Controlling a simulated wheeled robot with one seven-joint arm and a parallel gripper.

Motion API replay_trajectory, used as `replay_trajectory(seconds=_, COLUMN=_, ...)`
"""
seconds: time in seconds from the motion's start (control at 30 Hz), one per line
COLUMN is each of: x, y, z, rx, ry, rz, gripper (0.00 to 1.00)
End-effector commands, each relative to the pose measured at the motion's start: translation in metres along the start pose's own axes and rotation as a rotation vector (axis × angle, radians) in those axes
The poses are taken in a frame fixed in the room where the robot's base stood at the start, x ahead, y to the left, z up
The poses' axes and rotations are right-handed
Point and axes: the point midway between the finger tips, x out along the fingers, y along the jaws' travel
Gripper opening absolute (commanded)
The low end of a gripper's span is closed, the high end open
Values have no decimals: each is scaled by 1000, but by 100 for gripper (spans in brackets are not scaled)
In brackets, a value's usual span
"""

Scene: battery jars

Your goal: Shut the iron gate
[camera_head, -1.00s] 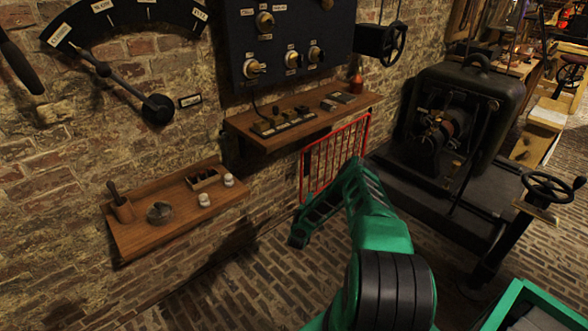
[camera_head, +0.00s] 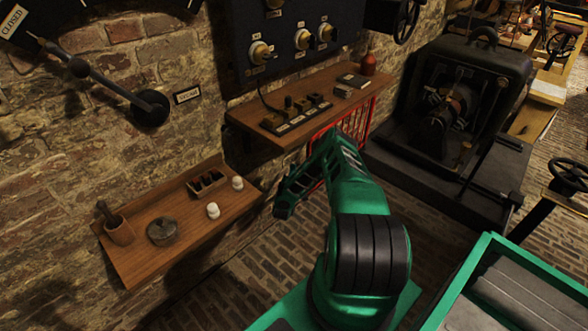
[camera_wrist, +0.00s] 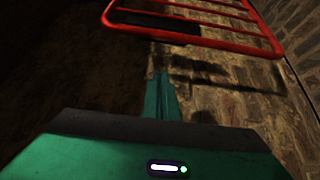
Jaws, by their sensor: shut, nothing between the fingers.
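The gate, a red barred frame (camera_head: 358,122), stands beneath the right end of the upper shelf near the brick wall. My arm and the shelf hide much of it in the head view. In the wrist view the gate's red rail (camera_wrist: 200,41) crosses the top, ahead of my gripper. My gripper (camera_head: 283,208) is low near the wall, left of the gate in the head view. In the wrist view its fingers (camera_wrist: 161,92) are together with nothing between them. I see a gap between them and the rail, but contact elsewhere is unclear. I cannot tell how far the gate stands open.
The upper shelf (camera_head: 240,116) holds switches and a red bottle. A lower shelf (camera_head: 130,272) holds jars and a mortar. A black machine (camera_head: 468,95) stands on a dark plinth at right. A handwheel (camera_head: 568,176) is at far right. Brick floor lies between shelves and arm.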

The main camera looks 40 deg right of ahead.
Motion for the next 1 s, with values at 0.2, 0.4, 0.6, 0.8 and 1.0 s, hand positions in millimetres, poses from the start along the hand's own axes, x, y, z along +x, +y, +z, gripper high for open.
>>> replay_trajectory(seconds=0.2, x=39, y=2, z=1, rx=0, ry=-1, rz=4, gripper=0)
replay_trajectory(seconds=0.4, x=66, y=1, z=3, rx=0, ry=-3, rz=2, gripper=0)
replay_trajectory(seconds=0.6, x=88, y=1, z=2, rx=1, ry=-2, rz=3, gripper=0)
replay_trajectory(seconds=0.8, x=79, y=1, z=22, rx=-1, ry=-2, rz=-1, gripper=0)
replay_trajectory(seconds=1.0, x=74, y=1, z=36, rx=0, ry=-2, rz=1, gripper=0)
